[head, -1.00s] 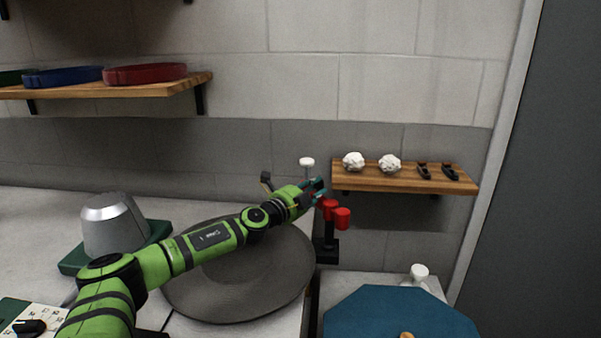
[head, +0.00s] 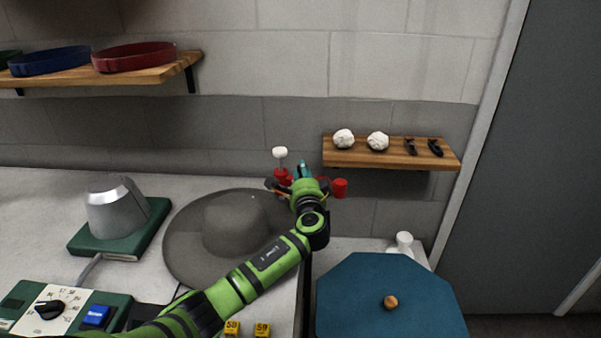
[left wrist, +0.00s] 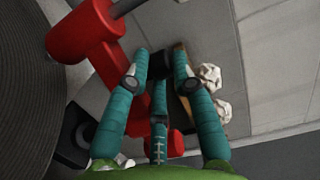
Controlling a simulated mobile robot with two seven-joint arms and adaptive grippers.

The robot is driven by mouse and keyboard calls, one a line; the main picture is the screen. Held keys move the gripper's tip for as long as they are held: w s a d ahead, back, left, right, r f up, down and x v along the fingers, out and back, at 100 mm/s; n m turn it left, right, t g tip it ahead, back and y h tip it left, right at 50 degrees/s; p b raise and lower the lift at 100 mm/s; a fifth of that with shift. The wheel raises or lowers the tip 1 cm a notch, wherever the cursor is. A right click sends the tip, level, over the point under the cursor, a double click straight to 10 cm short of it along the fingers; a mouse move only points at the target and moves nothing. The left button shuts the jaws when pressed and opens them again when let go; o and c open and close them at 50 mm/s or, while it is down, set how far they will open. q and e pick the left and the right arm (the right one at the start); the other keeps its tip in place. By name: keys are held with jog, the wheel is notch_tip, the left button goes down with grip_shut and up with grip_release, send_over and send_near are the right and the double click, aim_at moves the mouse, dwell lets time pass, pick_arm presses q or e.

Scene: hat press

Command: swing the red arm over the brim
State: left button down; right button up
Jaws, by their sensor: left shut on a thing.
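The red arm (head: 340,187) is at the right rear edge of the grey hat (head: 222,222). Its red head (head: 283,176), below a white knob (head: 280,152) on a stem, appears close to the far right brim; I cannot tell whether it touches or is above it. My left gripper (head: 301,172) is at the red arm between its head and its right end, fingers shut on it. In the left wrist view the red arm (left wrist: 92,42) passes behind the teal fingers (left wrist: 158,75), and the brim shows at left. The pivot is mostly hidden. My right gripper is out of view.
A blue octagonal table (head: 350,300) with a wooden knob stands at front right. A wall shelf (head: 400,156) with white balls is behind the gripper. A steamer (head: 115,208) on a green base and a dial panel (head: 50,308) are at left.

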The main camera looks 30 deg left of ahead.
pick_arm(q)
jog(key=n+g+y+b, duration=0.2)
jog(key=b, duration=0.1)
jog(key=s+d+n+g+y+b, duration=0.1)
jog(key=n+g+y+b, duration=0.1)
jog(key=g, duration=0.1)
jog(key=d+n+g+y+b, duration=0.1)
jog(key=n+g+y+b, duration=0.1)
jog(key=g+b, duration=0.1)
jog(key=shift+s+d+b, duration=0.2)
jog(key=shift+s+b, duration=0.1)
jog(key=shift+r+n, duration=0.1)
jog(key=shift+n, duration=0.2)
jog(key=c, duration=1.1)
grip_release()
jog(key=shift+o, duration=0.2)
jog(key=v, duration=1.2)
